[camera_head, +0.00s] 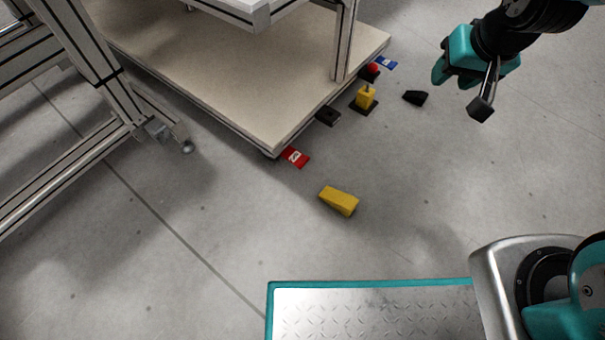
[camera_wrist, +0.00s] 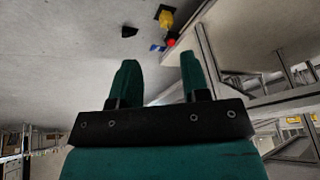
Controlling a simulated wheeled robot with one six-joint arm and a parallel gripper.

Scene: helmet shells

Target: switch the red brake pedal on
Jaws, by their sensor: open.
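Along the edge of the low platform, a red rounded piece on a dark base (camera_head: 372,69) sits on the floor. It also shows red in the wrist view (camera_wrist: 171,43). A flat red plate with a white mark (camera_head: 295,157) lies near the platform's front corner. I cannot tell for certain which is the brake pedal, or its on/off state. My gripper (camera_head: 450,72) is raised to the right of these things, apart from them. In the wrist view its two teal fingers (camera_wrist: 158,72) are spread, with nothing between them.
Between the red things stand a yellow block on a dark base (camera_head: 365,98) and a small black box (camera_head: 327,116). A blue plate (camera_head: 386,62) lies at the far end. A black wedge (camera_head: 415,98) and a yellow wedge (camera_head: 339,201) lie on open floor. The platform (camera_head: 230,75) has metal posts.

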